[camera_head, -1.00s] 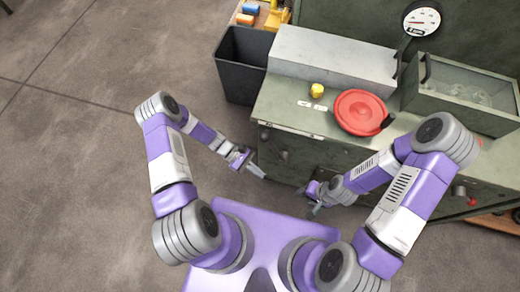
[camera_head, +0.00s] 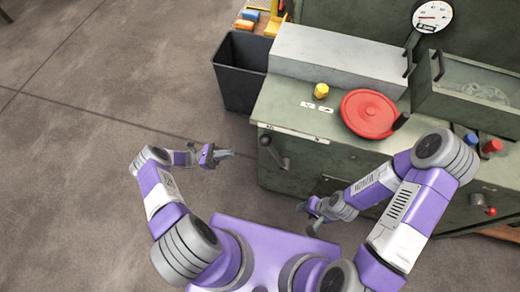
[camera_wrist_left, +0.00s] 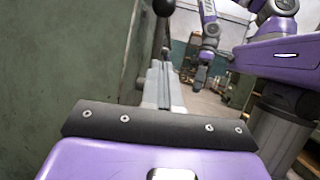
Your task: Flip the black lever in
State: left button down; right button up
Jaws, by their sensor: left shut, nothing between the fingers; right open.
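The black lever (camera_head: 273,151) is on the front face of the green machine, below its left corner. Its dark knob sticks up and left from a round pivot. In the left wrist view a black ball knob (camera_wrist_left: 163,8) on a stem shows beyond the fingertips. My left gripper (camera_head: 231,154) is shut and empty, left of the lever and apart from it; its fingers (camera_wrist_left: 160,85) also show in the left wrist view. My right gripper (camera_head: 306,212) is open and empty, in front of the machine, below and right of the lever.
The machine top holds a yellow knob (camera_head: 321,91), a red handwheel (camera_head: 368,114) and a long grey box (camera_head: 335,65). A black bin (camera_head: 240,75) stands left of the machine. Blue and red buttons (camera_head: 492,146) are at the right. The floor at left is clear.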

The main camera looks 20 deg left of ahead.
pick_arm(q)
jog(key=p, duration=0.2)
send_near(276, 153)
jog(key=d+r, duration=0.1)
jog(key=r, duration=0.1)
jog(key=w+d+r, duration=0.1)
jog(key=d+r, duration=0.1)
jog(key=shift+d+r, duration=0.1)
jog(key=shift+r, duration=0.15)
